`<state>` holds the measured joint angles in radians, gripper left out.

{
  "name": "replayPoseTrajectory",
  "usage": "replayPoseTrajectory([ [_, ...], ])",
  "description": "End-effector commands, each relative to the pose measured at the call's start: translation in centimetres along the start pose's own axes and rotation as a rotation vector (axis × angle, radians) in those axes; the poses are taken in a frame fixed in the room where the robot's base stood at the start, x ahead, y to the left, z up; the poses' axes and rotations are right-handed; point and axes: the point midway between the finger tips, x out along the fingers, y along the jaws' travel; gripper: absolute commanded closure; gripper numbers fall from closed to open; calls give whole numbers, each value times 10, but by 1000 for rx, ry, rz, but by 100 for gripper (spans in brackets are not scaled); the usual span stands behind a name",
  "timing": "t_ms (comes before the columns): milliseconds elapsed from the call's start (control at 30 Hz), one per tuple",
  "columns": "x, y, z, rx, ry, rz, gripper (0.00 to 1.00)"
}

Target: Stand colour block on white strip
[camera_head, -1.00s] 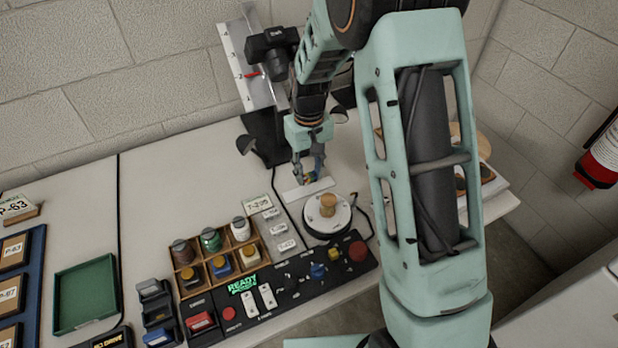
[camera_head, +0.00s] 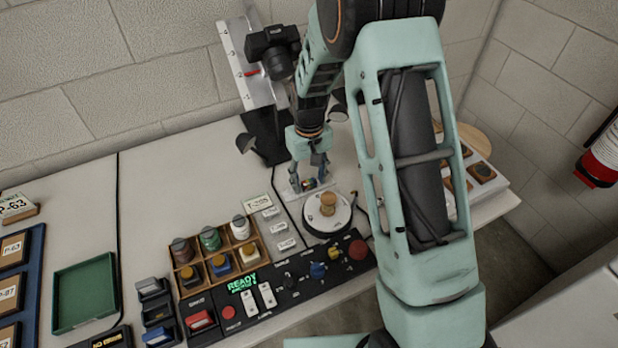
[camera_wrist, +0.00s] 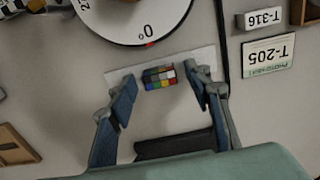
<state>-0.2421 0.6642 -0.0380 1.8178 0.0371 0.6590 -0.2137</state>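The colour block (camera_wrist: 160,77), a small block with a grid of coloured squares, is on the white strip (camera_wrist: 205,58) in the wrist view. Its patterned face shows, and it looks upright. My gripper (camera_wrist: 160,73) is open around it, one finger on each side, with a visible gap to each. In the head view, my gripper (camera_head: 309,182) is low over the strip (camera_head: 293,194), and the block (camera_head: 308,185) shows small between the fingers, partly hidden.
A white round turntable (camera_head: 312,222) with a wooden knob stands just in front of the strip. A black camera (camera_head: 272,50) on a stand is behind my gripper. A T-205 label (camera_wrist: 268,54) and a bottle rack (camera_head: 190,280) are nearby.

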Motion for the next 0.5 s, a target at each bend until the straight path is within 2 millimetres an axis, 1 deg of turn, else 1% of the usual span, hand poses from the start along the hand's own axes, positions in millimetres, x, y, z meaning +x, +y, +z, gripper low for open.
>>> replayPoseTrajectory([
  [167, 0, 0, 0, 0, 0, 0, 54],
  [267, -4, 0, 0, 0, 0, 0, 54],
  [367, -14, 0, -1, 0, 3, 0, 54],
  [500, -42, 0, -1, 0, 6, 1, 54],
])
